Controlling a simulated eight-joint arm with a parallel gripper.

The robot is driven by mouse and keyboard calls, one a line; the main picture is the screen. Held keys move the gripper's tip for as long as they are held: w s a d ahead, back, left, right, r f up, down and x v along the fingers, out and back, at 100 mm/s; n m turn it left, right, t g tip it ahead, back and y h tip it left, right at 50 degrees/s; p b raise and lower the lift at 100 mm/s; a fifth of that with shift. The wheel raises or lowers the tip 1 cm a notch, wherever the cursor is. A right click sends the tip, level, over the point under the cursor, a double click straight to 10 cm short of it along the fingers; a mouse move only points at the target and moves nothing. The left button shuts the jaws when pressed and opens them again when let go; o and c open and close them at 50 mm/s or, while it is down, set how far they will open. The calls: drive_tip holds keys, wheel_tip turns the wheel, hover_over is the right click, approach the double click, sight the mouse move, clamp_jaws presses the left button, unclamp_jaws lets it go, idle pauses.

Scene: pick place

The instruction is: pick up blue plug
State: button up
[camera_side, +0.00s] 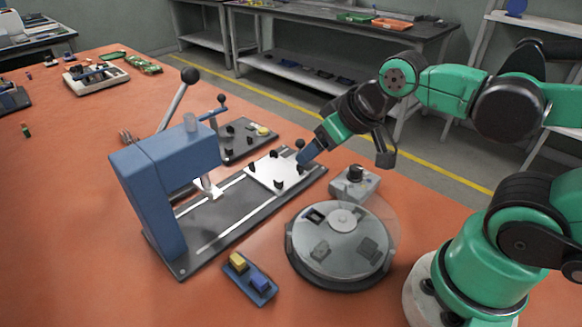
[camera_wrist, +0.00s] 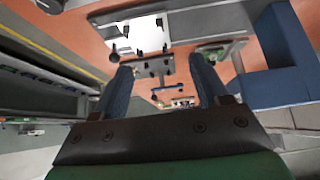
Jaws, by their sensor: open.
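The blue plug (camera_side: 259,281) sits in a dark blue holder (camera_side: 268,296) on the orange table, at the lower middle of the side view. A yellow plug (camera_side: 237,260) sits beside it in the same holder. My gripper (camera_side: 308,153) is well up and to the right of the holder, over the far end of the press base. In the wrist view my gripper (camera_wrist: 164,82) shows two blue fingers spread apart with nothing between them. The blue plug cannot be made out in the wrist view.
A blue press (camera_side: 150,190) with a lever stands left of centre, its base carrying a white plate (camera_side: 268,172). A round turntable (camera_side: 300,262) with a clear cover lies right of the holder. A grey knob box (camera_side: 343,187) is behind it.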

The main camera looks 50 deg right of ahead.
drive_tip(key=shift+c, duration=0.9)
drive_tip(key=g, duration=0.7)
hover_over(259, 279)
wheel_tip(259, 279, down, 6)
drive_tip(key=shift+d+f, duration=0.1)
drive_tip(key=shift+f, duration=2.9)
